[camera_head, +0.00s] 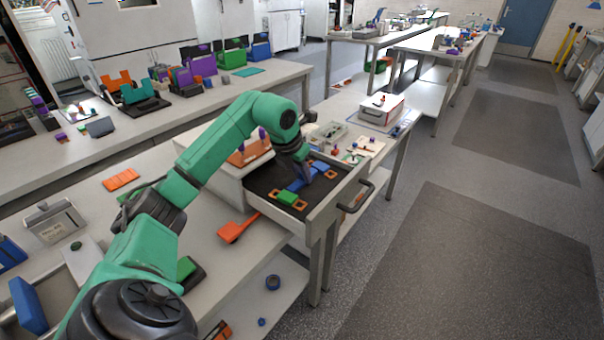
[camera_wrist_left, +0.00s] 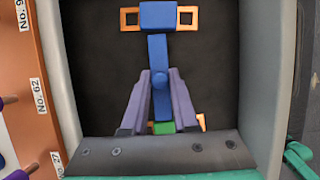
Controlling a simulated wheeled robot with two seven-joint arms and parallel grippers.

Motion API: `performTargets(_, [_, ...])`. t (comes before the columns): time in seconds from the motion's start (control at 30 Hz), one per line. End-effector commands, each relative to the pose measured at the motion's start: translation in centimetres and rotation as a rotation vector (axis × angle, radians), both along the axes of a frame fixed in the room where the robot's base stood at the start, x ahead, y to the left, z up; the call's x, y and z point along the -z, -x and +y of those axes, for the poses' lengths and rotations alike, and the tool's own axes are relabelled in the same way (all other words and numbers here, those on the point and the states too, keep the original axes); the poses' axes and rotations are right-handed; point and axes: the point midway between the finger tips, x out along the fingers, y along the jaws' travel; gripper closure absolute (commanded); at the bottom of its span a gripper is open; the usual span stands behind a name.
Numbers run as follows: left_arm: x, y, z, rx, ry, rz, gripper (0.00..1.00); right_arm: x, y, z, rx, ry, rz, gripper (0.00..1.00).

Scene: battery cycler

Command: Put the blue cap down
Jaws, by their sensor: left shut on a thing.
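My left gripper (camera_head: 308,180) reaches down into the open drawer (camera_head: 338,204). Its two grey-purple fingers (camera_wrist_left: 160,78) are closed on a long blue piece, which I take for the blue cap (camera_wrist_left: 158,52). In the head view the cap (camera_head: 295,186) shows in part beside the fingers, low over the dark drawer floor. I cannot tell whether it touches the floor. In the wrist view it runs lengthwise between a blue block with orange square ends (camera_wrist_left: 157,15) and a green block (camera_wrist_left: 163,127), partly hidden by the fingers. My right gripper is not in view.
The drawer's walls stand close around my gripper, with a handle (camera_head: 356,196) at its front. A numbered orange rack (camera_wrist_left: 40,100) is left in the wrist view. An orange tool (camera_head: 236,229) lies on the bench. A grey box (camera_head: 381,108) stands behind.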

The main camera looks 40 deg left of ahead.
Motion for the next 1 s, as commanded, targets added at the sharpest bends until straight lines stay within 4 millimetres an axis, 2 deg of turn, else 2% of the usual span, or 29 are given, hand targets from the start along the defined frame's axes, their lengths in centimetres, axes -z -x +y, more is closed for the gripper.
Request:
performTargets(0.2, [0.3,0.0,0.0,0.000,0.000,0.000,1.00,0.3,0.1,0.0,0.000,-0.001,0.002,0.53])
performTargets(0.23, [0.3,0.0,0.0,0.000,0.000,0.000,0.69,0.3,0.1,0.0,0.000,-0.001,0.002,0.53])
performTargets(0.3, [0.2,0.0,0.0,0.000,0.000,0.000,0.43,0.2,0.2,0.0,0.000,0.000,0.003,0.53])
performTargets(0.57, [0.2,0.0,0.0,0.000,0.000,0.000,0.43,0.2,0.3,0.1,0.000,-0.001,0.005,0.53])
performTargets(0.7, [-0.6,0.1,0.0,0.000,-0.001,-0.003,0.43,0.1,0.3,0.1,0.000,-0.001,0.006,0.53])
performTargets(0.83, [-3.1,1.2,0.1,0.000,-0.003,-0.006,0.43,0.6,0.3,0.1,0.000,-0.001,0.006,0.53])
performTargets(1.0, [-7.7,3.0,0.0,0.000,-0.002,-0.007,0.43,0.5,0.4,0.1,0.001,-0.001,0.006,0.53])
